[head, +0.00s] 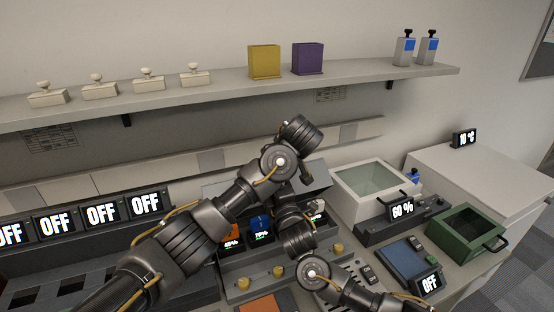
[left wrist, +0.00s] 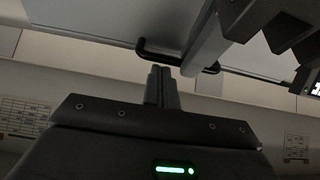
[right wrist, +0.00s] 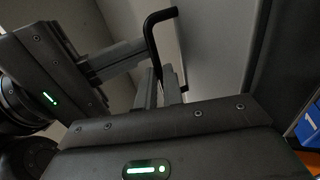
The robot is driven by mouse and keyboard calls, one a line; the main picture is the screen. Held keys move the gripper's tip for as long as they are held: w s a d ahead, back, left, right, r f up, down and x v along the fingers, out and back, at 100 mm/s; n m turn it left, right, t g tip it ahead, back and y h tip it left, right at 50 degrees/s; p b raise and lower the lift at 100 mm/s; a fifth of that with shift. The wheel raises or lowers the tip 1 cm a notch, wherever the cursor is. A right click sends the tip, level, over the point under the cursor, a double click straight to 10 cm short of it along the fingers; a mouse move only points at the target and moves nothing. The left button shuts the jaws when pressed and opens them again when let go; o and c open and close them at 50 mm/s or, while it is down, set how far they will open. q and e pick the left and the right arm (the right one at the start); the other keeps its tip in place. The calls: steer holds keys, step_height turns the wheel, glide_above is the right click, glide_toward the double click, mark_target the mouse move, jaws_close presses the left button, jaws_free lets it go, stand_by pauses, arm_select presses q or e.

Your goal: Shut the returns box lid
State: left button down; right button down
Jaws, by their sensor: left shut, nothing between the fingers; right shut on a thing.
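The returns box (head: 240,287) appears to be the grey box in the middle of the bench. Its grey lid (head: 318,180) stands raised and tilted at the back, partly behind my arms. A black bar handle (left wrist: 145,50) is on the lid and also shows in the right wrist view (right wrist: 151,38). My right gripper (right wrist: 165,85) is shut on the handle. My left gripper (left wrist: 159,70) is shut and empty, its tips close to the handle; contact is unclear. In the head view, both arms hide the fingertips.
Radios, including a blue one (head: 261,224), sit in the box. To the right are a white open bin (head: 345,168), a green open box (head: 445,240) and a blue pad (head: 405,258). A shelf (head: 220,86) runs above, bearing stamps and two holders.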

arm_select(q)
steer(key=shift+s, duration=0.1)
arm_select(e)
steer(key=shift+f, duration=0.4)
arm_select(q)
steer(key=shift+s+d+f+t, duration=0.2)
steer(key=shift+s+d+t, duration=0.15)
steer(key=shift+s, duration=0.35)
arm_select(e)
steer(key=shift+r, duration=0.1)
steer(key=c, duration=1.8)
jaws_free()
arm_select(q)
steer(key=shift+w+a+f, duration=0.1)
steer(key=shift+w+f, duration=0.05)
arm_select(e)
steer(key=shift+o, duration=1.4)
steer(key=shift+w+a, duration=0.1)
steer(key=shift+r, duration=0.1)
